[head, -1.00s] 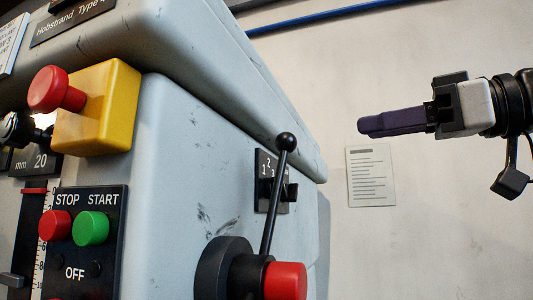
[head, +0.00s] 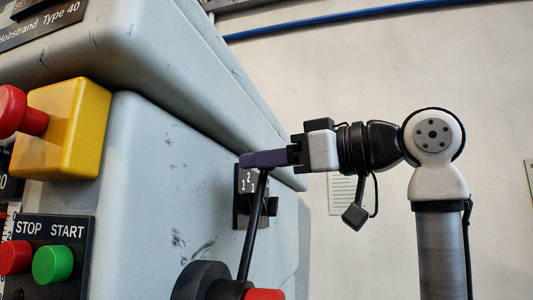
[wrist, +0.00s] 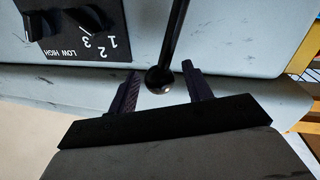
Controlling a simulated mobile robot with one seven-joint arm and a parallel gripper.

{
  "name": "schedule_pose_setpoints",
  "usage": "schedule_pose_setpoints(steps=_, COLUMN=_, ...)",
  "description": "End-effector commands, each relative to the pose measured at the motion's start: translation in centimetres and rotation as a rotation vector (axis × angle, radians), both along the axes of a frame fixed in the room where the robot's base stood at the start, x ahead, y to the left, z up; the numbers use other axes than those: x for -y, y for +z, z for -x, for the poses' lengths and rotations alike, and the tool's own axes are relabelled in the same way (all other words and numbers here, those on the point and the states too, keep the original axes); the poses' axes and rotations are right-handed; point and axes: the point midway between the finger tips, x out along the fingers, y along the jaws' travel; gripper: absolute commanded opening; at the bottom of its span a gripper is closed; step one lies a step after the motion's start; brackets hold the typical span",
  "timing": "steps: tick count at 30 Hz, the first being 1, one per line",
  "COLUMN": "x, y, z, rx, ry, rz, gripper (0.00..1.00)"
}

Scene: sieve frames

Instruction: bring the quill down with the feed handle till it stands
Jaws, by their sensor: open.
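The feed handle (head: 254,225) is a thin black lever. It rises from a dark round hub (head: 203,279) on the side of the grey machine and leans slightly right. Its ball knob (wrist: 159,80) shows in the wrist view between the two fingers of my gripper (wrist: 160,68). The fingers are apart, with a gap on each side of the knob. In the head view my gripper (head: 242,160) lies level at the top of the handle and hides the knob. The quill is out of view.
A red cap (head: 265,294) sits at the hub's front. A speed selector (head: 247,205) is close behind the handle. STOP (head: 14,258) and START (head: 52,264) buttons and a yellow box with a red button (head: 68,128) are at left. Free room lies right of the machine.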

Motion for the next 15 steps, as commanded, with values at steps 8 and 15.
schedule_pose_setpoints(steps=8, x=-0.58, y=-0.06, z=-0.37, rx=-0.001, ry=0.0, rz=0.0, gripper=0.5)
schedule_pose_setpoints(steps=15, x=-0.55, y=-0.05, z=-0.34, rx=-0.001, ry=0.0, rz=0.0, gripper=0.33)
